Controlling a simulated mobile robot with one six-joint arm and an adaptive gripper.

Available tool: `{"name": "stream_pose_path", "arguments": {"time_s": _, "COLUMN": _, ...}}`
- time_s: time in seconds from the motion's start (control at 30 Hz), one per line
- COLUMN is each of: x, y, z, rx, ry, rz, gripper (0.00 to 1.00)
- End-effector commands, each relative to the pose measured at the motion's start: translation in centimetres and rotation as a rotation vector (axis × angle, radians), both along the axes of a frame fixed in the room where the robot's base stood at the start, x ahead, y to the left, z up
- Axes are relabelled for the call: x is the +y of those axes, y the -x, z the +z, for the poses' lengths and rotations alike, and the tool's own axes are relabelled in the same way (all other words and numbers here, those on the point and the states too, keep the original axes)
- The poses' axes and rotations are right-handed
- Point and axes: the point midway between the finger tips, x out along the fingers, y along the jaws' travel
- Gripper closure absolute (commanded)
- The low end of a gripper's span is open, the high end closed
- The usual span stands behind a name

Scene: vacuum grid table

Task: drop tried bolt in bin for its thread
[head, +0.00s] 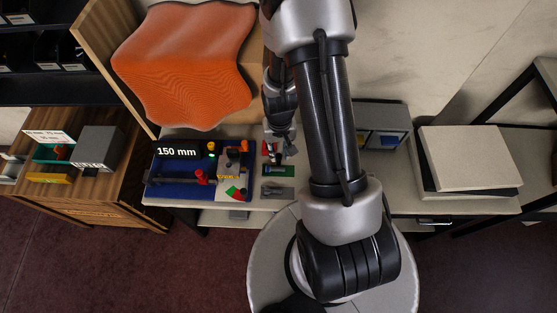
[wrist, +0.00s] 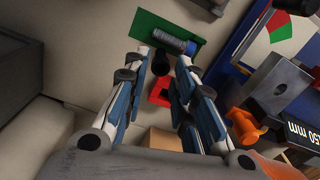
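A grey threaded bolt (wrist: 167,40) lies on a green plate (wrist: 148,24) in the wrist view, beyond my fingertips. The green plate also shows in the head view (head: 286,171), where the bolt is too small to make out. My gripper (wrist: 168,66) is open, its two fingers apart and pointing towards the plate. No bolt is visibly held between them. In the head view my gripper (head: 284,146) is above the near bench, left of my arm. A grey bin unit (head: 384,110) with blue and green inside stands right of my arm, partly hidden by it.
A red part (wrist: 160,91) shows between my fingers in the wrist view. A blue gauge board (head: 165,188) with a 150 mm display (head: 177,152) stands left of my gripper. A large orange wavy panel (head: 185,62) rises behind it. A stacked pale block (head: 468,158) is at right.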

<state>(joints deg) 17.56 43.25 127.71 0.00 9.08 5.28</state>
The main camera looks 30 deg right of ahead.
Motion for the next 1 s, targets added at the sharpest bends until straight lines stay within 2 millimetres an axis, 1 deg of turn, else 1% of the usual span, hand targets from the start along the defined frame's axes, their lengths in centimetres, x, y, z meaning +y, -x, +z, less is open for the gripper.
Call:
{"name": "stream_pose_path", "arguments": {"time_s": 0.17, "x": 0.0, "y": -0.1, "z": -0.9, "rx": -0.001, "ry": 0.000, "rz": 0.000, "gripper": 0.75}}
{"name": "stream_pose_path", "arguments": {"time_s": 0.4, "x": 0.0, "y": -0.4, "z": -4.6, "rx": 0.002, "ry": -0.001, "rz": 0.000, "gripper": 0.75}}
{"name": "stream_pose_path", "arguments": {"time_s": 0.5, "x": 0.0, "y": -0.4, "z": -5.5, "rx": 0.001, "ry": 0.000, "rz": 0.000, "gripper": 0.75}}
{"name": "stream_pose_path", "arguments": {"time_s": 0.73, "x": 0.0, "y": -0.4, "z": -5.4, "rx": 0.000, "ry": 0.000, "rz": 0.000, "gripper": 0.76}}
{"name": "stream_pose_path", "arguments": {"time_s": 1.0, "x": 0.0, "y": -0.4, "z": -5.3, "rx": 0.000, "ry": 0.000, "rz": 0.000, "gripper": 0.94}}
